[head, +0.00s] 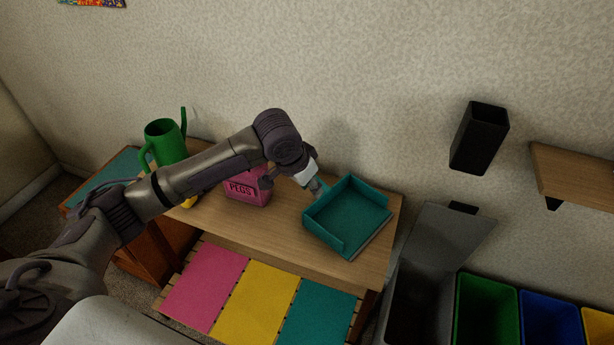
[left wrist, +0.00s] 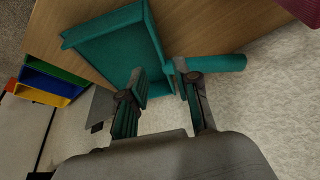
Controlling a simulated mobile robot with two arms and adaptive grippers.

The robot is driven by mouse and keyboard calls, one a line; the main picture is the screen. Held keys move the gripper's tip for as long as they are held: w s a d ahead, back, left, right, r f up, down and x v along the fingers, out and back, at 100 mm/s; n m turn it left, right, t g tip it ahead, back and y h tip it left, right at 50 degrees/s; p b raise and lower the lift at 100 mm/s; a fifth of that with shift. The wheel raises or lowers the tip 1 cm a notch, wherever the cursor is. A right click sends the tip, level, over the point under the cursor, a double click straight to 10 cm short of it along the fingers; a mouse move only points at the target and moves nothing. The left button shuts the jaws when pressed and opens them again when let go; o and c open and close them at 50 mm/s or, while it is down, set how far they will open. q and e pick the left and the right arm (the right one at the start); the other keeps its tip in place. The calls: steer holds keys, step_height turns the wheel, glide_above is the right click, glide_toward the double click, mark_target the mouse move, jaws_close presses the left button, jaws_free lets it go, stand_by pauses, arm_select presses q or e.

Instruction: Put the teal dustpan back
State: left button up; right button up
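The teal dustpan (head: 350,218) lies on the right end of the wooden table top (head: 270,236), its tray facing up. In the left wrist view the dustpan (left wrist: 112,45) is at upper left, and its round handle (left wrist: 222,63) sticks out to the right. My left gripper (head: 317,190) is at the dustpan's back left corner. In the left wrist view its fingers (left wrist: 161,80) stand apart with a visible gap, close to the back wall and handle base; whether they touch is unclear. The right gripper is not in view.
A pink PEGS box (head: 246,189) and a green watering can (head: 165,142) stand left on the table. Pink, yellow and teal panels (head: 318,312) lie on slats below. Grey, green (head: 486,310), blue and yellow bins are at right, under a wall shelf (head: 575,178) and black holder (head: 480,138).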

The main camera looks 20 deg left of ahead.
arm_select(q)
steer(key=shift+v, duration=1.3)
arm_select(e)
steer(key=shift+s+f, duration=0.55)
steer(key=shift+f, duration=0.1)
